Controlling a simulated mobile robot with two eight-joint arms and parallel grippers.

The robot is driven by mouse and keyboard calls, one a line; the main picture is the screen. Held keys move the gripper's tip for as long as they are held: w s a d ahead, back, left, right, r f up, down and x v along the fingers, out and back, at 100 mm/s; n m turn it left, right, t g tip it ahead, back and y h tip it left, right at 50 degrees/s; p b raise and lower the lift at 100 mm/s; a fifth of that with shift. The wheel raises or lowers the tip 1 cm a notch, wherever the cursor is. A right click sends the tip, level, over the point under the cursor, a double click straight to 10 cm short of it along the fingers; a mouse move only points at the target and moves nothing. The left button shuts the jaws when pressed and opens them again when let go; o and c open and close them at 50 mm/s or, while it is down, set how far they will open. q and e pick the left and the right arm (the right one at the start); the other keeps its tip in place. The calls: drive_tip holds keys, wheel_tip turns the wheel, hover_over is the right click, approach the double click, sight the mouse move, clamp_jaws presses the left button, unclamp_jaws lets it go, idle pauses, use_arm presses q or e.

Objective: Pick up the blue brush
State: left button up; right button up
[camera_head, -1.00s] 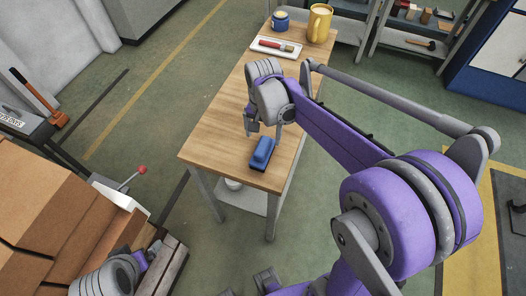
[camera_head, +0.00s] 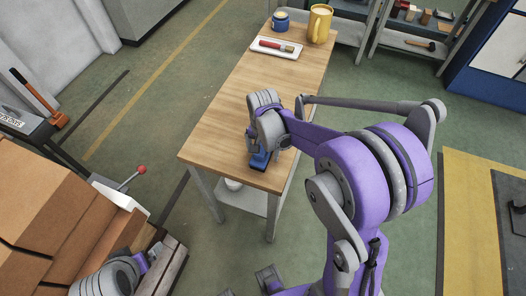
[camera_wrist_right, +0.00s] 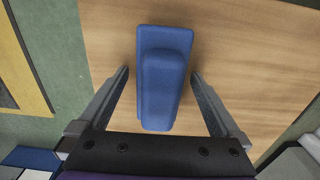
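The blue brush (camera_head: 259,161) lies on the near end of the wooden table (camera_head: 215,120), mostly hidden by my right gripper in the head view. In the right wrist view the blue brush (camera_wrist_right: 164,75) lies lengthwise between the two fingers, its raised grip facing the camera. My right gripper (camera_wrist_right: 160,78) is open, with a gap between the brush and each finger. In the head view my right gripper (camera_head: 258,150) is over the brush. My left gripper (camera_head: 150,258) shows only in part at the lower left, and its fingers cannot be made out.
At the table's far end stand a white tray (camera_head: 262,53) with a red-handled brush (camera_head: 275,46), a blue jar (camera_head: 281,21) and a yellow mug (camera_head: 319,24). The table's middle is clear. Cardboard boxes (camera_head: 40,215) are at the lower left.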

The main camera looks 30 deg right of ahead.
drive_tip(key=c, duration=1.5)
wheel_tip(320, 180, up, 10)
drive_tip(key=shift+r+p, duration=0.1)
drive_tip(key=shift+p, duration=0.25)
